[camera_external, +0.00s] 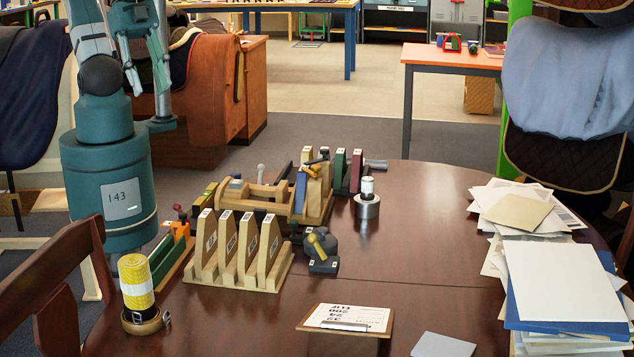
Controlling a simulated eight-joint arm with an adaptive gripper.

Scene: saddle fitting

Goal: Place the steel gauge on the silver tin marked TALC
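My gripper (146,90) hangs at the upper left, beside my arm's teal base. Its two fingers look spread apart, with nothing visible between them, well away from the tabletop things. A short silver round tin-like piece (367,208) stands on the table right of the wooden racks, with a small white-banded cylinder (367,186) on top. I cannot read TALC on anything.
A wooden rack (238,280) with several upright boards stands mid-left, with a wooden frame (262,200) behind. A yellow roll (136,274) stands front left. A clipboard (345,320) lies in front and papers (560,285) at right. The table's right-centre (430,240) is clear.

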